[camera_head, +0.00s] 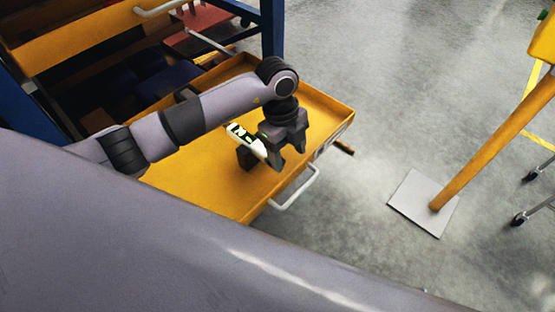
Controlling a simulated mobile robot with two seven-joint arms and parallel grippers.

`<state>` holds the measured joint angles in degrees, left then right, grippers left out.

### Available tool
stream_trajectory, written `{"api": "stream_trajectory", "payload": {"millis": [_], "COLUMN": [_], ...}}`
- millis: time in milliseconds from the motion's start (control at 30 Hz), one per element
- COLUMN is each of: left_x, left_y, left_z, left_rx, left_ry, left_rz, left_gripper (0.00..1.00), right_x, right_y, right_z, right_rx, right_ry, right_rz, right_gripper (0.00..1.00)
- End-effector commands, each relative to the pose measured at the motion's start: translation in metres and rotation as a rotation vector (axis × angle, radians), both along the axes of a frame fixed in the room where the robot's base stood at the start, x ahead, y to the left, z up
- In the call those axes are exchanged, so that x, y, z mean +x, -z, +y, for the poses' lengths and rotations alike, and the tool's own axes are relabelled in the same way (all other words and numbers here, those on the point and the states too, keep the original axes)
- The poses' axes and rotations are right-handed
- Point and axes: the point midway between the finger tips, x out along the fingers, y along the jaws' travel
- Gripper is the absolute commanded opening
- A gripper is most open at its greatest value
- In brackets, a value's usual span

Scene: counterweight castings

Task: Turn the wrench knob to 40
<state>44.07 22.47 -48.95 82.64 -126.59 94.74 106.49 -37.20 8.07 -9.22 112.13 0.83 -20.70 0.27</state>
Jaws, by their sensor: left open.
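My left gripper (286,154) hangs over the yellow open drawer (205,192), near its front right part, with its fingers pointing down and apart. Nothing shows between the fingers. A white piece with green and black markings (246,139) shows right beside the gripper on its left, with a dark block under it. I cannot tell whether this piece is the wrench or part of my gripper. No knob or number scale can be made out. My right gripper is not in view.
The drawer has raised rims and a white handle (295,190) on its front. A blue-framed rack (272,28) and another yellow drawer (75,40) stand behind. A yellow post on a grey plate (408,204) stands at right. Grey floor (400,90) is clear between.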

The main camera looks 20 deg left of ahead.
Motion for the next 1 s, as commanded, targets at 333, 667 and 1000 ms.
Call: {"api": "stream_trajectory", "payload": {"millis": [333,667,1000], "left_x": [0.014,0.015,0.015], "left_y": [0.013,0.057,0.062], "left_z": [0.032,0.031,0.031], "left_rx": [0.161,0.157,0.156], "left_ry": [-0.094,-0.090,-0.089], "left_rz": [-0.021,-0.023,-0.025], "left_gripper": [0.65,0.65,0.65], "right_x": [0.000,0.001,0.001], "right_y": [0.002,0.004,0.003], "right_z": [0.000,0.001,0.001], "right_rx": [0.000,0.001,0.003], "right_ry": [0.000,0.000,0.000], "right_rz": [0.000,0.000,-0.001], "right_gripper": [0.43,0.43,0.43]}}
